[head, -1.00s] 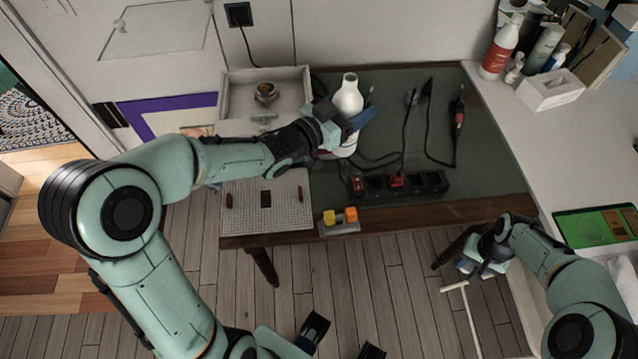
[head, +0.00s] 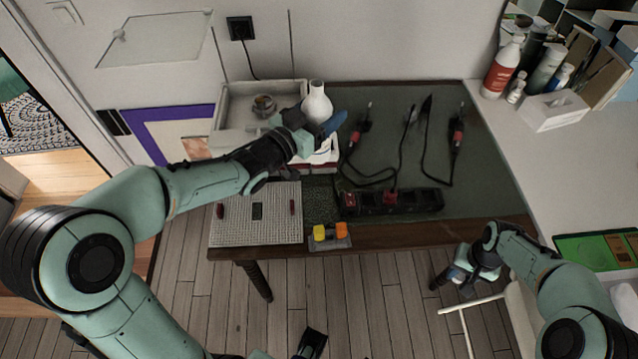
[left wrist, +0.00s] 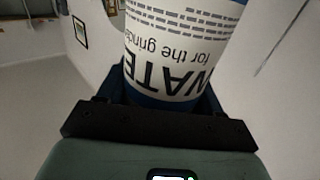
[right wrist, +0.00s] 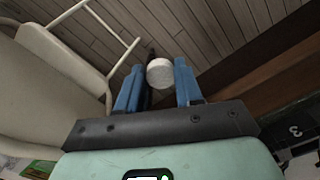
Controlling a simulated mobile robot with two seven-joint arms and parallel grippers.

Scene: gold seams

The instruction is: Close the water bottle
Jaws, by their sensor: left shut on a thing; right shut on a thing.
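The water bottle (head: 317,104) is white with a narrow neck and stands upright near the back of the table; its neck looks uncapped. My left gripper (head: 317,131) is shut around its body, its blue fingers hiding part of it. The left wrist view shows the bottle's printed label (left wrist: 175,45) close up between the fingers. My right gripper (head: 462,274) is low, in front of the table's right part. In the right wrist view a round white cap (right wrist: 160,72) sits between its blue fingertips. I cannot tell whether the bottle touches the table.
A grey perforated plate (head: 235,220) and a small holder with yellow and orange pieces (head: 330,243) are at the front edge. A red-labelled bottle (head: 503,68) stands far right.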

